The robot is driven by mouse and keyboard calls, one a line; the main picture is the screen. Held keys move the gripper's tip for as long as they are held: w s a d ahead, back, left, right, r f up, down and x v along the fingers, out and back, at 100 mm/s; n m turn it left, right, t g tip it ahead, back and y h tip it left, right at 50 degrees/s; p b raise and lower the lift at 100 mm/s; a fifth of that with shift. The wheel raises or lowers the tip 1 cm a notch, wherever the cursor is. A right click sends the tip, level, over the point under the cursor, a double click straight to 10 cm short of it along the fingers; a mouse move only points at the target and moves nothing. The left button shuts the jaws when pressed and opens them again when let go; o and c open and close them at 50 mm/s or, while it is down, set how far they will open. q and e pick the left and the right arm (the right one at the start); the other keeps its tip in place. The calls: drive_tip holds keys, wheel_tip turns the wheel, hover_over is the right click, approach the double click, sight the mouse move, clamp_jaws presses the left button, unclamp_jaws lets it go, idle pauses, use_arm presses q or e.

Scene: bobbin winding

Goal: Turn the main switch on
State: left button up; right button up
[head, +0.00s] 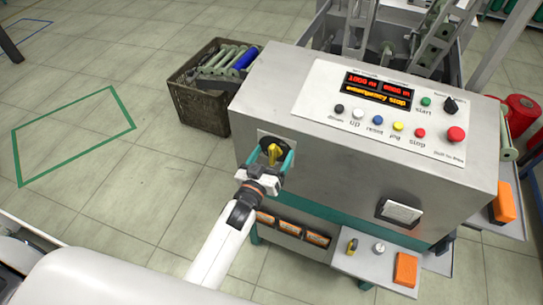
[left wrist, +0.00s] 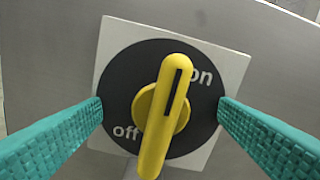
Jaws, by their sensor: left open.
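The main switch is a yellow rotary knob (head: 273,153) on the machine's front left side, on a black disc with a pale square plate. In the left wrist view the knob (left wrist: 165,115) stands nearly upright, leaning slightly right. Its black-marked end points up, just left of the word "on"; "off" is at lower left. My left gripper (head: 269,163) is at the switch, open, its teal fingers on either side of the knob with gaps. The fingertips overlap the disc's edges in the wrist view. My right gripper is not in view.
The grey machine (head: 350,180) has a top panel (head: 385,110) with buttons and a lit display. A brown crate (head: 200,108) of spools stands on the floor behind left. A low shelf (head: 375,266) holds an orange block (head: 405,269) and small parts. The floor at left is clear.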

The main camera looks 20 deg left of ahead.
use_arm(q)
drive_tip(key=s+a+p, duration=0.1)
drive_tip(key=s+p, duration=0.2)
drive_tip(key=s, duration=0.6)
idle(0.5)
drive_tip(key=s+a+f+m+g, duration=0.1)
drive_tip(key=s+f+g, duration=0.4)
drive_tip(key=f, duration=0.9)
drive_tip(key=s+f+m+g, duration=0.1)
drive_tip(key=s+f+g, duration=0.3)
drive_tip(key=s+f, duration=0.7)
drive_tip(key=s+a+f+m+g+y, duration=0.1)
drive_tip(key=s+a+f+g, duration=0.2)
drive_tip(key=s+f, duration=0.5)
drive_tip(key=s+a+f+g+y, duration=0.1)
drive_tip(key=s+a+f+g, duration=0.3)
drive_tip(key=s+f, duration=0.4)
drive_tip(key=s, duration=0.4)
drive_tip(key=shift+s+f+m+g, duration=0.25)
drive_tip(key=shift+f+m+g, duration=0.1)
drive_tip(key=shift+m+g, duration=0.05)
